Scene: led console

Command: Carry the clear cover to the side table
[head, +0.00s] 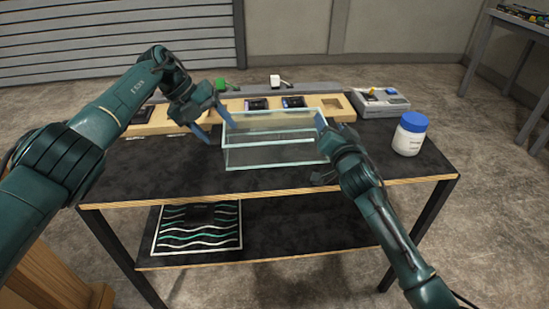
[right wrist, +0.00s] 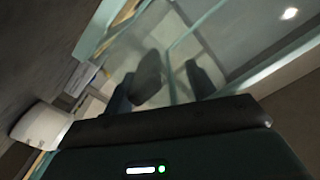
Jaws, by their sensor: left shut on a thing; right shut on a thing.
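The clear cover (head: 275,158), a see-through box with pale green edges, is level over the middle of the black workbench (head: 400,165). I cannot tell whether its bottom touches the bench top. My left gripper (head: 214,124) is shut on the cover's left side. My right gripper (head: 324,132) is shut on its right side. In the right wrist view the dark fingers (right wrist: 172,78) are against the clear panel (right wrist: 225,40). A grey table (head: 503,28) stands at the far right, partly out of view; I cannot tell whether it is the side table.
A wooden board (head: 228,106) with dark modules lies behind the cover. A grey console box (head: 382,103) and a white jar with blue lid (head: 409,134) stand to the right. A wavy-lined mat (head: 198,240) lies on the lower shelf. Floor between the tables is clear.

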